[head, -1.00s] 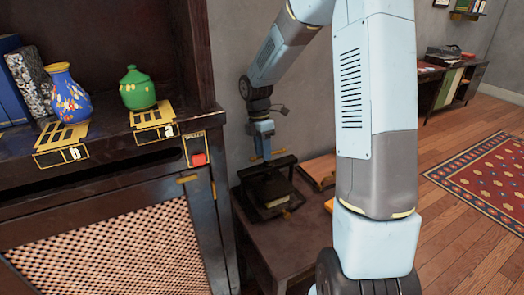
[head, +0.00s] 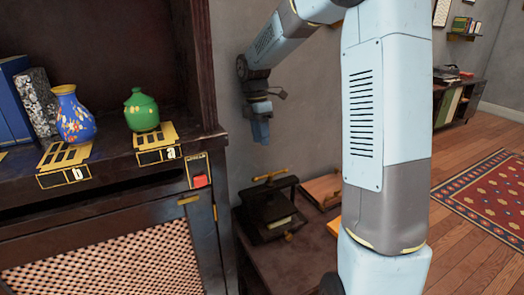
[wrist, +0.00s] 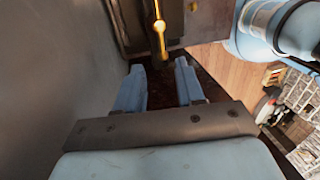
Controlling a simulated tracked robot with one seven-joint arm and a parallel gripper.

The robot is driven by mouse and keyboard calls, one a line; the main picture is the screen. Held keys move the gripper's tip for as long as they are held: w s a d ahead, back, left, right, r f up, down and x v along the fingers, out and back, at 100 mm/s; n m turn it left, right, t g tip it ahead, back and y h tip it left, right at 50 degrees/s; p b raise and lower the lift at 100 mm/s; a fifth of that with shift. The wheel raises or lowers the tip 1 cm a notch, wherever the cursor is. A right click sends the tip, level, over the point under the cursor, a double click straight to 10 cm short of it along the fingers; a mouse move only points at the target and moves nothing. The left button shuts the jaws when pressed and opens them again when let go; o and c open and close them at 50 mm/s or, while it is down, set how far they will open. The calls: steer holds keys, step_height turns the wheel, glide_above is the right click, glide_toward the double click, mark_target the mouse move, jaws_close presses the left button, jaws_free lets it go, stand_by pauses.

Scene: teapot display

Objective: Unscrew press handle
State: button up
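The press (head: 268,212) is a dark book press standing on a low wooden table, with a block of pages or a book in it. Its brass press handle (head: 270,175) is a short crossbar on top. My gripper (head: 261,142) hangs above the handle, pointing down and clear of it. In the wrist view my gripper (wrist: 158,70) shows two pale blue fingers apart with nothing between them. The brass handle (wrist: 160,27) shows past the fingertips at the top of the wrist view.
A cabinet at the left holds a blue floral vase (head: 73,115), a green lidded jar (head: 141,110) and books on its shelf. A red button (head: 200,181) is on its front edge. A grey wall is close behind my gripper. A wooden board (head: 322,190) lies beside the press.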

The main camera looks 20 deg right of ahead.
steer(key=shift+w+r, duration=0.15)
steer(key=shift+r, duration=0.7)
steer(key=s+r+m+t, duration=0.2)
steer(key=s+r+m, duration=0.25)
steer(key=s, duration=0.25)
steer(key=s+r+m+t, duration=0.2)
steer(key=s+r+m, duration=0.25)
steer(key=s, duration=0.25)
steer(key=s+d+m+t, duration=0.3)
steer(key=s+m, duration=0.8)
steer(key=s, duration=0.4)
steer(key=shift+s+f+m+t+y, duration=0.3)
steer(key=shift+f+m+t, duration=0.1)
steer(key=shift+o, duration=0.4)
steer(key=shift+s, duration=0.1)
